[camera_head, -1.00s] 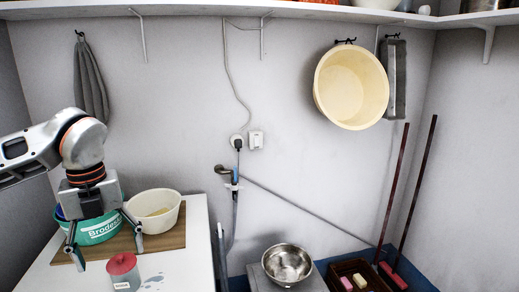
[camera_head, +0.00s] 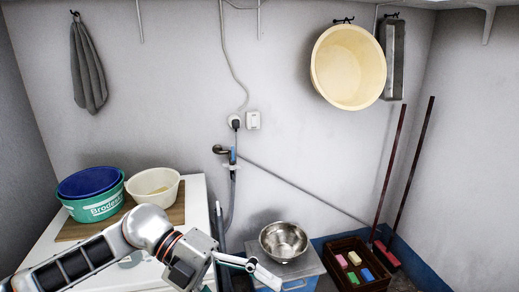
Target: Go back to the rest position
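My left arm comes in from the lower left. Its gripper (camera_head: 256,268) hangs in front of the white counter's right edge, near the metal bowl in the picture. I see it side-on, and the gap between its fingers cannot be made out. No object shows in it. My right gripper is not in view.
A green tub (camera_head: 98,206) with a blue basin (camera_head: 88,181) and a cream bowl (camera_head: 153,186) stand on a wooden board (camera_head: 180,212) on the counter (camera_head: 195,190). A steel bowl (camera_head: 284,240), a brown crate (camera_head: 340,243) and two red poles (camera_head: 410,180) are to the right.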

